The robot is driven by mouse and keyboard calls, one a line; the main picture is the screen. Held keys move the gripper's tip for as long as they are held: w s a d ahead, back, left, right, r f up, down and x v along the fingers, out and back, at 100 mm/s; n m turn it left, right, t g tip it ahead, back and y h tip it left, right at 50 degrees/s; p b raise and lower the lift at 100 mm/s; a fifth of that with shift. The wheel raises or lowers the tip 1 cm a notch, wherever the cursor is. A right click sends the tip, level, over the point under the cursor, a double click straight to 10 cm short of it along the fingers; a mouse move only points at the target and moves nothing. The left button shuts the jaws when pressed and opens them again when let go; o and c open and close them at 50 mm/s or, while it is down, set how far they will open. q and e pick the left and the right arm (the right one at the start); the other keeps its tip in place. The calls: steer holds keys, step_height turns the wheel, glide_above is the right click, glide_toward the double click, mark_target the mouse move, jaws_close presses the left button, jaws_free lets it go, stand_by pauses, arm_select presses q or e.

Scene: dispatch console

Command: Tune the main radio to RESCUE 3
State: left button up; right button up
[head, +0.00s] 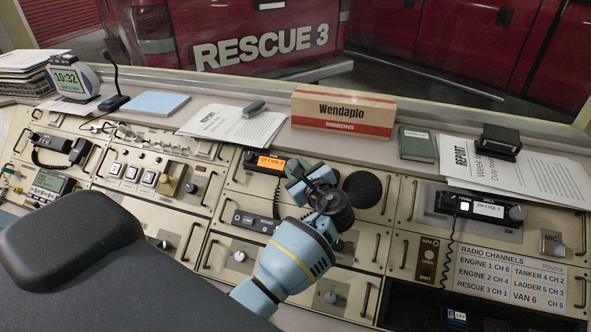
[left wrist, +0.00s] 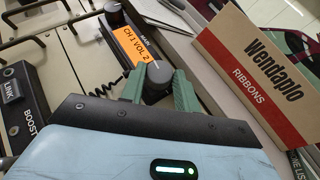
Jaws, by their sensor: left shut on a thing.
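The main radio has an orange display (head: 270,162) reading CH 1 VOL 2; the display also shows in the left wrist view (left wrist: 133,45). One dark knob (left wrist: 113,13) is at its far end. Another dark knob (left wrist: 158,72) with a pale pointer line is at its near end. My left gripper (head: 302,177) is shut on this near knob, with a green finger on either side of it in the left wrist view (left wrist: 158,86). In the head view my gripper hides that knob. The radio channels card (head: 511,283) lists RESCUE 3 as CH 1. My right gripper is not in view.
A second radio (head: 480,207) with a white display is at the right. A round black speaker (head: 362,189) is just right of my left gripper. A Wendaplo ribbons box (head: 343,111) stands behind on the ledge. A dark padded shape (head: 95,265) fills the lower left.

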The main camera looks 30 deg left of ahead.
arm_select(q)
steer(key=shift+w+d+n+g, duration=0.1)
steer(key=shift+n+g, duration=0.6)
steer(key=shift+n, duration=0.3)
steer(key=o, duration=1)
steer(key=shift+c, duration=0.2)
steer(key=v, duration=0.7)
steer(key=shift+d, duration=0.4)
steer(key=shift+d, duration=0.1)
